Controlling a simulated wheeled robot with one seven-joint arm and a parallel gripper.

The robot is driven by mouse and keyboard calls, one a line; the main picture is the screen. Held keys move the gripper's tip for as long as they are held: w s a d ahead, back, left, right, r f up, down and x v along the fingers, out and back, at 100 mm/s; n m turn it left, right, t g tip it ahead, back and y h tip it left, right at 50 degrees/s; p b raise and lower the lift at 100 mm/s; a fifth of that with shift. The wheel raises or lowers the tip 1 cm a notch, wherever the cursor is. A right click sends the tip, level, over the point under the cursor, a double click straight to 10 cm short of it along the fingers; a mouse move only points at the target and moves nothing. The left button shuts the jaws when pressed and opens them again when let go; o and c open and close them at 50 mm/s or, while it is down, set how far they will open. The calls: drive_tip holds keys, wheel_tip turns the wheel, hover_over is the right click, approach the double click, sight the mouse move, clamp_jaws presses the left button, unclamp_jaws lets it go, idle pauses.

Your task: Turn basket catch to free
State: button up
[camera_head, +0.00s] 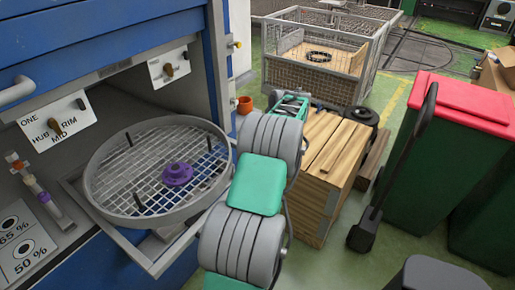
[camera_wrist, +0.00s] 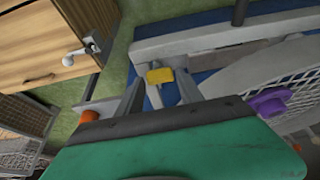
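A round basket (camera_head: 97,187) with a grey rim and wire mesh floor sits on a pulled-out shelf at the blue cabinet. A purple knob (camera_head: 177,174) is at its middle; a purple piece also shows at right in the wrist view (camera_wrist: 268,103). My gripper (camera_wrist: 160,84) has two grey fingers standing apart. A small yellow block (camera_wrist: 160,75) shows between their tips, with gaps at both sides; I cannot tell whether it is the basket catch or its setting.
An orange cup-like piece (camera_head: 245,105) is beyond the basket. A wooden crate (camera_head: 325,185), wire cage (camera_head: 310,95) and green bin with red lid (camera_head: 440,150) stand right.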

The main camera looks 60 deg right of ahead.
drive_tip(key=shift+o, duration=1.3)
drive_tip(key=v, duration=0.7)
drive_tip(key=shift+r, duration=0.4)
drive_tip(key=shift+s, duration=0.15)
